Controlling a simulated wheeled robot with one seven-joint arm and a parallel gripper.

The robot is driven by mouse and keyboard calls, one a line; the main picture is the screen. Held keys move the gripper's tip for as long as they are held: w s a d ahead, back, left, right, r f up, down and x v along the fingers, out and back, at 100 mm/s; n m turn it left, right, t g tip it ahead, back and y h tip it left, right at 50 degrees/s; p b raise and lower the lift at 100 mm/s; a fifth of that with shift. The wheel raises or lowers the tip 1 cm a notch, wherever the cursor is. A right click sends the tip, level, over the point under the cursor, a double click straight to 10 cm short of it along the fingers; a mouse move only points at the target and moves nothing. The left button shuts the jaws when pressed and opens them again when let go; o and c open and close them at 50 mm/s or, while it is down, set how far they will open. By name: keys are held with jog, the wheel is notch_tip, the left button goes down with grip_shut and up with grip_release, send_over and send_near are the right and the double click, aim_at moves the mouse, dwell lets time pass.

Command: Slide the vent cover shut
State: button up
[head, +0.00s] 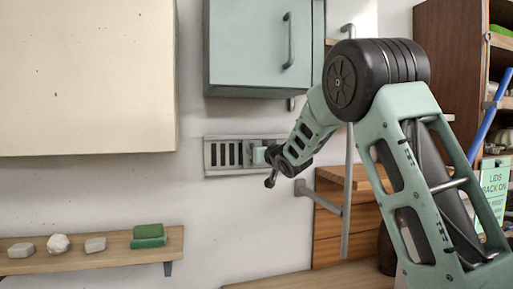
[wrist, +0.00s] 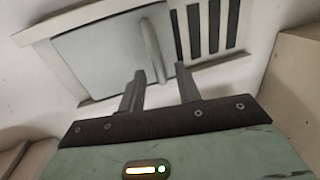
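The vent (head: 207,157) is a pale grey wall frame, with its dark slots (head: 229,154) uncovered on the left in the head view. My arm hides much of its right side there. In the wrist view the cover (wrist: 95,52) is a flat grey plate with an upright bar handle (wrist: 153,50), and the open slots (wrist: 213,28) lie to its right. My gripper (wrist: 160,72) is open, its two dark fingers apart, with the handle's lower end between them in the picture. I cannot tell whether the fingers touch the handle.
A teal cabinet (head: 255,45) hangs just above the vent, and a cream cabinet (head: 85,80) hangs to the left. A wooden shelf (head: 90,253) with small blocks is below left. A grey metal bracket (head: 325,198) and wooden boards (head: 328,225) are below right. The wall below the vent is clear.

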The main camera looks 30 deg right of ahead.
jog(key=shift+w, duration=0.4)
